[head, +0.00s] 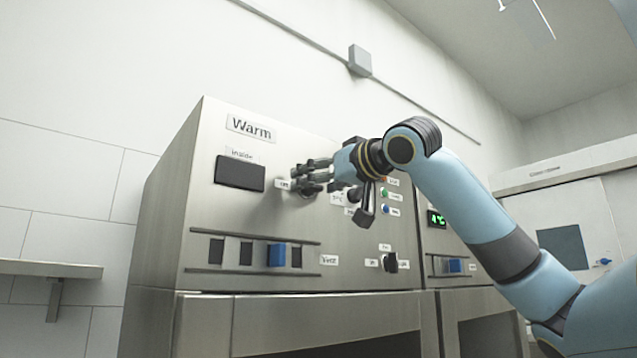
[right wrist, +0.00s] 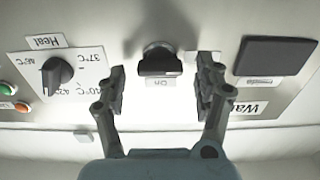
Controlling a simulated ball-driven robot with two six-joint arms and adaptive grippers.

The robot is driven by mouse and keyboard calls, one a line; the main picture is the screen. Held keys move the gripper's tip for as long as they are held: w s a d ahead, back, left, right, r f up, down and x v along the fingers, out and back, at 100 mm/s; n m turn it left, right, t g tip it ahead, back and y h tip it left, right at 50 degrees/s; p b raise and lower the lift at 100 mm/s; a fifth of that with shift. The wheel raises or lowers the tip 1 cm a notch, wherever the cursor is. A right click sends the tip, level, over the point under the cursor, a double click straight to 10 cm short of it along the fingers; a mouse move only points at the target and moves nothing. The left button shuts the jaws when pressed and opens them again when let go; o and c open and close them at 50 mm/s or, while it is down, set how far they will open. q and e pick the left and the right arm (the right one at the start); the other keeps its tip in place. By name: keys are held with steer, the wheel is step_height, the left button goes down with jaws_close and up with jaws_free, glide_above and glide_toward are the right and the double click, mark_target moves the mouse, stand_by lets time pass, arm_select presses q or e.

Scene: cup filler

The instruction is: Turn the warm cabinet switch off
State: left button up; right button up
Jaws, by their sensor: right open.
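The warm cabinet (head: 262,222) is a steel unit with a "Warm" label (head: 250,127) high on its front. A black rotary switch (head: 309,190) sits on that panel, partly hidden by my right gripper (head: 312,172) in the head view. In the right wrist view, the switch (right wrist: 157,64) has a dark grip bar lying across the picture, with a small "On" label beside it. My right gripper (right wrist: 160,68) is open, with one finger on each side of the switch and visible gaps between. My left gripper is not in view.
A dark display (head: 240,173) labelled "Inside" is left of the switch. A heat dial (right wrist: 57,74) and coloured buttons are nearby. A blue slider (head: 277,255) and another black knob (head: 390,262) sit lower. A neighbouring unit has a green display (head: 437,219).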

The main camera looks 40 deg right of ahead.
mark_target(306, 144)
step_height(306, 144, up, 10)
stand_by(0.6)
steer(key=shift+f, duration=0.1)
stand_by(0.4)
